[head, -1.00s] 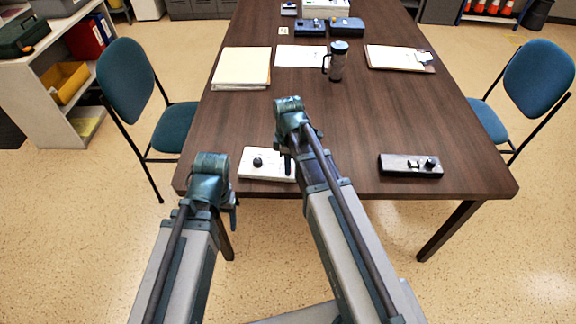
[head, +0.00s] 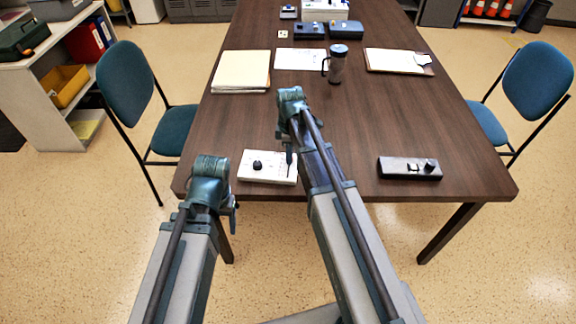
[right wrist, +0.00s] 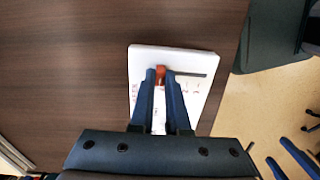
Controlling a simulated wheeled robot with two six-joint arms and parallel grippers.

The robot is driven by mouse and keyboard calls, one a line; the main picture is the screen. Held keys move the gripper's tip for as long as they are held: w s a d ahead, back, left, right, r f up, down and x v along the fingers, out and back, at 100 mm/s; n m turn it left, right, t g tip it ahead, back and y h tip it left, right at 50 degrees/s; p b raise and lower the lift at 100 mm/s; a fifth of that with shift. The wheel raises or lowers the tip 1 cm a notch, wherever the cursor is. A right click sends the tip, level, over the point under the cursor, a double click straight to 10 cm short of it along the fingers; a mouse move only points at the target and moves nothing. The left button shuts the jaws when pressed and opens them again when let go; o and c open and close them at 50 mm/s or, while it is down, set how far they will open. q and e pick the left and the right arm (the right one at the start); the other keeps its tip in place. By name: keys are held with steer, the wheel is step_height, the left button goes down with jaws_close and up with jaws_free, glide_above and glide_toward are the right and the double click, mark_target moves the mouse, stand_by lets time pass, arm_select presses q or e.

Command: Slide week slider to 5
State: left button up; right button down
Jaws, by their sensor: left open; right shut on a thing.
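A white panel (head: 262,178) lies near the table's front edge, with a round black knob (head: 257,165) on its left part in the head view. In the right wrist view the panel (right wrist: 203,60) shows an orange-red slider knob (right wrist: 160,73), a dark straight slot running right from it, and small marks too small to read. My right gripper (right wrist: 161,74) is shut on the slider knob; in the head view its fingers (head: 290,166) reach down to the panel's right part. My left gripper (head: 233,221) is open and empty, in front of the table edge.
A black control box (head: 409,168) lies to the right on the table. A mug (head: 337,66), a paper stack (head: 240,71), a clipboard (head: 397,60) and blue boxes (head: 346,28) are further back. The table's middle is clear.

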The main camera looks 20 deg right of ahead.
steer(key=shift+w+d, duration=0.3)
steer(key=shift+w, duration=0.55)
steer(key=shift+s, duration=0.1)
steer(key=c, duration=0.9)
jaws_free()
steer(key=shift+r, duration=0.1)
step_height(320, 180, up, 14)
steer(key=p, duration=1.4)
steer(key=shift+f, duration=0.2)
